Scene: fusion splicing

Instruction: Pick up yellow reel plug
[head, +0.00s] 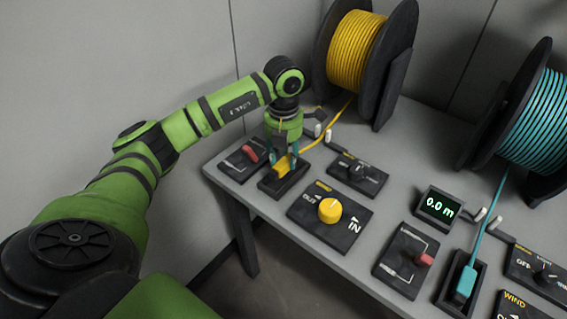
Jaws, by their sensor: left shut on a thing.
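The yellow reel plug (283,164) sits at a dark holder (284,182) near the left end of the grey table. A yellow cable (328,136) runs from it up to the yellow reel (355,52). My left gripper (283,158) points down over the holder with its fingers shut around the yellow plug. The fingers hide part of the plug, and I cannot tell whether it is clear of the holder. My right gripper is not in view.
A red-lever panel (245,156) is close left of the holder; a switch panel (356,170) and yellow-knob panel (331,213) are to its right. A teal plug (466,283), teal reel (540,115) and 0.0 m display (439,207) stand farther right.

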